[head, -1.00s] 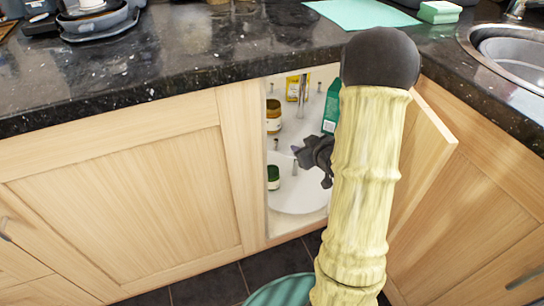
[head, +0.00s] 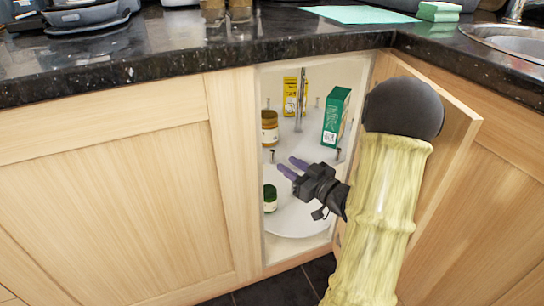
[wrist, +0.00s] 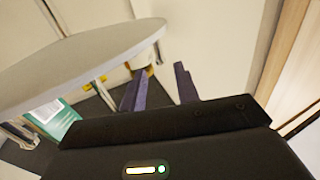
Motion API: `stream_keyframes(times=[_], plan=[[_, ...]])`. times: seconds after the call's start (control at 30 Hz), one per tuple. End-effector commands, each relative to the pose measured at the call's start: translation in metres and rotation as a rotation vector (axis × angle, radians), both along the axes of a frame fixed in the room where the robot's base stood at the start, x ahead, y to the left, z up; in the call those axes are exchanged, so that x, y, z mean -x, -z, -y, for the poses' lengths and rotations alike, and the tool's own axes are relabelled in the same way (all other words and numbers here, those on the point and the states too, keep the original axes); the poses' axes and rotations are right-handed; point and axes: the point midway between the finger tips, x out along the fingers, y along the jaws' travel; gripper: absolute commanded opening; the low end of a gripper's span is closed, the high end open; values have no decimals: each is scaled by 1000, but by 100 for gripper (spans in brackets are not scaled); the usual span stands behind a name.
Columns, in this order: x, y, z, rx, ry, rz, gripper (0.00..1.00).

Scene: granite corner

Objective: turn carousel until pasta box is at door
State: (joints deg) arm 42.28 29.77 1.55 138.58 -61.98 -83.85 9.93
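The carousel in the corner cupboard has an upper tier (head: 306,142) and a round white lower tier (head: 295,218) around a metal pole. On the upper tier stand a green box (head: 336,117) at the right, a yellow box (head: 291,96) at the back and a brown jar (head: 269,128) at the left. I cannot read which box is pasta. A green-lidded jar (head: 270,198) sits on the lower tier. My gripper (head: 286,167) is inside the doorway, between the tiers, its purple fingers apart and empty. In the wrist view the fingers (wrist: 158,88) are near a tier's edge (wrist: 90,58).
The cupboard door (head: 440,130) stands open at the right, behind my arm. Thin metal pegs stand near the upper tier's rim. The dark granite counter (head: 180,50) overhangs the opening, and a fixed cabinet panel (head: 120,190) is at the left.

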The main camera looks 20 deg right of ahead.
Motion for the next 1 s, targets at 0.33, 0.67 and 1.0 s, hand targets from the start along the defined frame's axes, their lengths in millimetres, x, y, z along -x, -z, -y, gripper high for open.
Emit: stream_keyframes(times=[0.33,0.67,1.0], plan=[[-32,0,-13,1,-4,1,31],[-69,1,-26,0,0,0,31],[-70,0,-26,0,1,-1,20]])
